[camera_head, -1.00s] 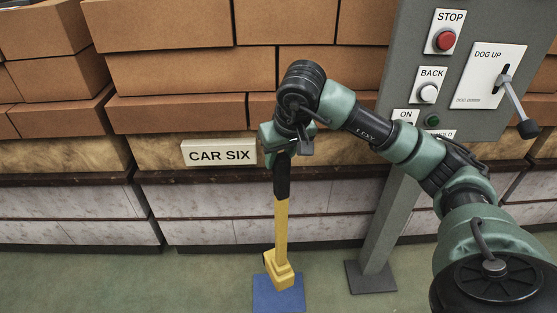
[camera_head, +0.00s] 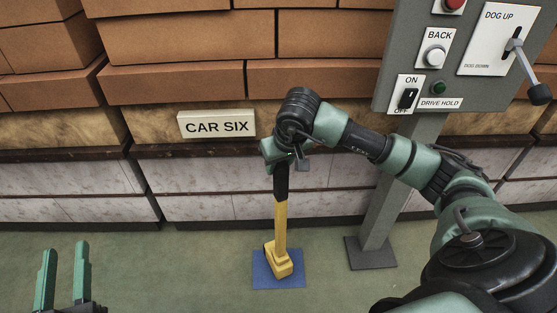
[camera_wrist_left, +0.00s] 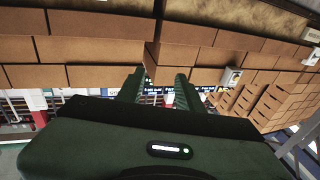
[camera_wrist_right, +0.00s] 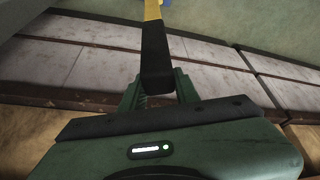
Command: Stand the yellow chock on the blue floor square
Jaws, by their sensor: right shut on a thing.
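The yellow chock (camera_head: 279,258) has a long upright handle with a black grip (camera_head: 281,182). Its foot is over the blue floor square (camera_head: 262,282) in the head view; I cannot tell for sure whether it touches the floor. My right gripper (camera_head: 281,165) is shut on the top of the black grip, which also shows between the fingers in the right wrist view (camera_wrist_right: 155,65). A bit of the blue square (camera_wrist_right: 177,3) shows at that view's top edge. My left gripper (camera_head: 64,275) is open and empty at the lower left; its parted fingers show in the left wrist view (camera_wrist_left: 158,90).
A grey control panel (camera_head: 388,75) on a post (camera_head: 400,180) with a floor plate (camera_head: 370,253) stands right of the square. A brick stack (camera_head: 180,92) on a marble-faced base (camera_head: 185,193) lies behind, with a CAR SIX sign (camera_head: 216,125). Green floor left of the square is clear.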

